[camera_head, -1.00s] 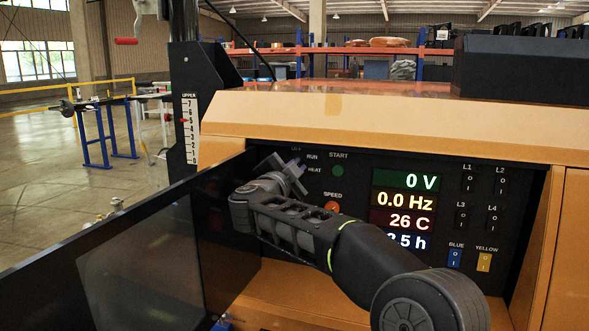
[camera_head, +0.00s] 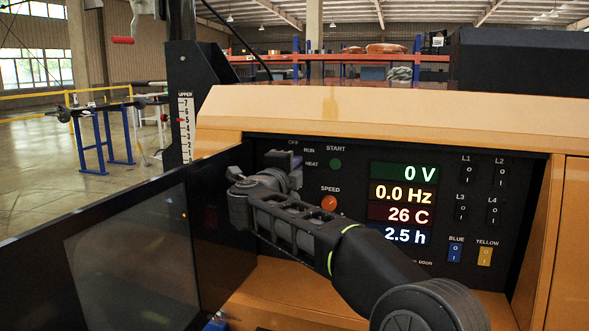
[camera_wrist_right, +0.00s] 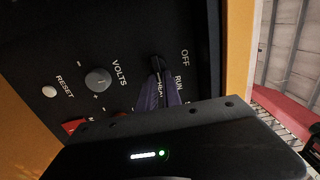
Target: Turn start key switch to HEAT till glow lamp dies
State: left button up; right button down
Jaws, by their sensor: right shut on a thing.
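The start key switch (camera_wrist_right: 157,63) is a dark knob on the black control panel (camera_head: 445,180), with OFF, RUN and HEAT labels around it. My right gripper (camera_wrist_right: 159,92) has its purple-grey fingers shut on the switch in the right wrist view. Its fingers partly cover the HEAT label, and I cannot tell exactly which position the switch points to. In the head view, my right gripper (camera_head: 287,166) reaches the panel's upper left and hides the switch. I cannot make out a glow lamp in either view. My left gripper is not in view.
A green START button (camera_head: 336,164) and an orange SPEED knob (camera_head: 329,203) sit right of the gripper. The lit displays (camera_head: 404,204) read 0 V, 0.0 Hz, 26 C and 2.5 h. An open dark door (camera_head: 60,250) stands close on the left.

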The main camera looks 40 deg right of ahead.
dwell(0.4)
jog(key=c, duration=1.5)
grip_release()
jog(key=shift+a, duration=0.1)
jog(key=v, duration=0.7)
jog(key=shift+s+a, duration=0.2)
jog(key=shift+a, duration=0.05)
